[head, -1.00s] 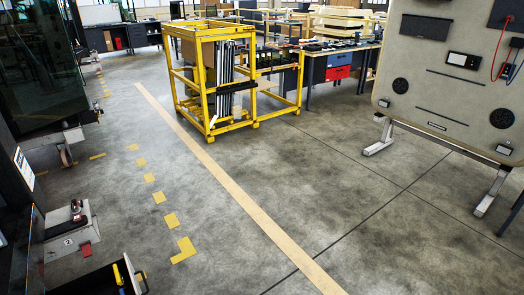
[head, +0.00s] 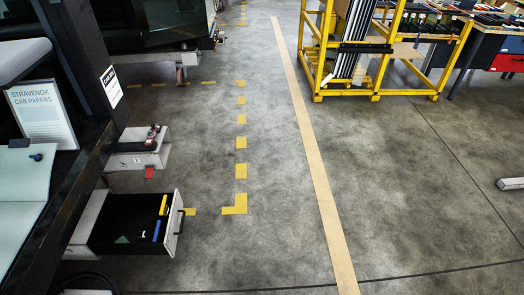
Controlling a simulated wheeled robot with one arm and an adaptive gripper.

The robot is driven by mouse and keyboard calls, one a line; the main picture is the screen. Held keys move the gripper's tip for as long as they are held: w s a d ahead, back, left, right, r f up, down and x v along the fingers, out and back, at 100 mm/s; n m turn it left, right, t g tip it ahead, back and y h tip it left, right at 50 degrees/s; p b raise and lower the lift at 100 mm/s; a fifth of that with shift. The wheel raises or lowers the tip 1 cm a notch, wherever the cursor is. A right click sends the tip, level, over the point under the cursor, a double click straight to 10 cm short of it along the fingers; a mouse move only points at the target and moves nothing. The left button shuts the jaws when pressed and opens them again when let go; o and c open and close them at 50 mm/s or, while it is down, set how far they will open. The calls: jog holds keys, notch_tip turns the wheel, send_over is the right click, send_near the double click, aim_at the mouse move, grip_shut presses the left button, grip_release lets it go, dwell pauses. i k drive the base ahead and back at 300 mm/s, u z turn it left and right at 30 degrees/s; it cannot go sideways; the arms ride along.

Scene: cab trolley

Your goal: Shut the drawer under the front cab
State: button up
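An open drawer (head: 173,228) sticks out to the right from a low white housing (head: 84,232) under the near cab (head: 92,130) at the left. Its front is pale with a dark handle (head: 181,222) on the right side. The inside is black and holds a yellow item (head: 163,205), a blue item (head: 156,231) and a small dark green piece.
A second white unit (head: 130,160) with a red tab stands behind the drawer. Yellow floor marks (head: 236,205) and a long tan line (head: 318,180) run along open floor to the right.

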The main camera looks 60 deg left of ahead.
aim_at(120, 215)
jog(key=u, duration=3.05)
jog(key=i, duration=1)
jog(key=z, duration=0.3)
jog(key=k, duration=0.35)
jog(key=u, duration=0.95)
jog(key=i, duration=1)
jog(key=z, duration=0.3)
